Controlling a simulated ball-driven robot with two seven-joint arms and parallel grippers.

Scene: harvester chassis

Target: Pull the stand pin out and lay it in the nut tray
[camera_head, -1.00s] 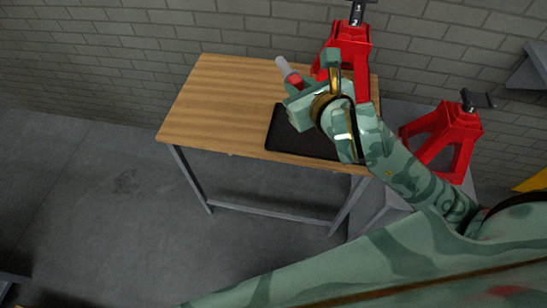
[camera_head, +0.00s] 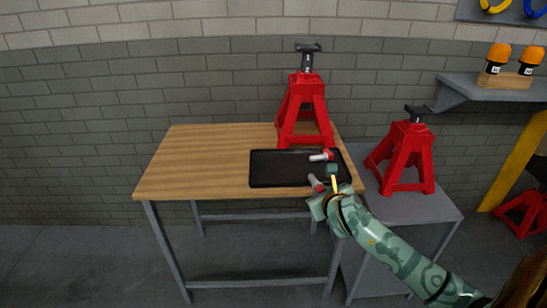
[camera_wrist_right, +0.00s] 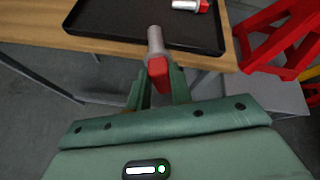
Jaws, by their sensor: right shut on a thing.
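My right gripper (camera_head: 325,188) is at the front right edge of the black nut tray (camera_head: 270,170). It is shut on a pin (camera_head: 316,183) with a red end and a grey shaft. In the right wrist view the held pin (camera_wrist_right: 156,45) has its red part between the fingers, and its grey shaft points away toward the tray (camera_wrist_right: 110,20). The shaft's tip overlaps the tray's near rim in that view; I cannot tell whether it touches. Another red and grey pin (camera_head: 321,156) lies in the tray's right part. My left gripper is not in view.
A red jack stand (camera_head: 303,105) stands behind the tray on the wooden table (camera_head: 195,165). A second red stand (camera_head: 405,155) is on a lower grey table (camera_head: 425,208) to the right. The table's left half is clear.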

